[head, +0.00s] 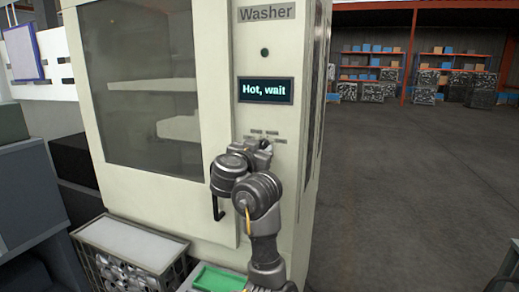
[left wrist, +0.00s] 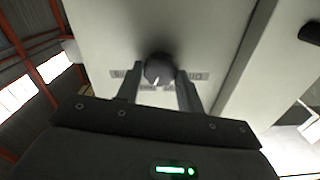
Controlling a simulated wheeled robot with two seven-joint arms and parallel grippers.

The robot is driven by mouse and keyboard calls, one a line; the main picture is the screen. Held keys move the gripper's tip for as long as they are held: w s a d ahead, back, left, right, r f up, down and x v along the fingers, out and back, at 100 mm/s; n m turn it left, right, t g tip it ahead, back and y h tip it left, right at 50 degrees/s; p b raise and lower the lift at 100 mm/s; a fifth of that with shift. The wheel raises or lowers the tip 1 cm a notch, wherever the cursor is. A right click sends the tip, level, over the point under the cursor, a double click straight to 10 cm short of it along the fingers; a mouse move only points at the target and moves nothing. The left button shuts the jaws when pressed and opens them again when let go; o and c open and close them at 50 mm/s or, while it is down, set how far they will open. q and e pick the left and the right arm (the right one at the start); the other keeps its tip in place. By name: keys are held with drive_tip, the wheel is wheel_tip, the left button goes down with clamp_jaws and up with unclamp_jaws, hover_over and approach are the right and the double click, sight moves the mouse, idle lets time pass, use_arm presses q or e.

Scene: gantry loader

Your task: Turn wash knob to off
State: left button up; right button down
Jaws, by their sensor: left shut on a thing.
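The washer (head: 225,60) is a pale cabinet with a dark window on the left and a control panel on the right. Its display (head: 265,90) reads "Hot, wait". The wash knob (left wrist: 158,68) is a dark round knob with a white pointer mark near its lower edge in the left wrist view. Small label plates sit around it, too blurred to read. My left gripper (head: 260,147) is at the panel below the display, shut on the knob, one finger on each side (left wrist: 158,80). The gripper and wrist hide the knob in the head view. My right gripper is out of view.
A black door handle (head: 216,210) hangs left of my wrist. A wire crate of metal parts (head: 83,262) and a green tray (head: 218,280) stand in front of the washer. Open floor (head: 410,200) lies to the right, with shelves behind.

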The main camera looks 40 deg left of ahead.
use_arm(q)
drive_tip(key=shift+n, duration=0.4)
drive_tip(key=n, duration=0.3)
drive_tip(key=shift+f+n, duration=0.1)
drive_tip(key=shift+n, duration=0.3)
drive_tip(key=n, duration=0.9)
drive_tip(key=shift+n, duration=2.2)
drive_tip(key=o, duration=1)
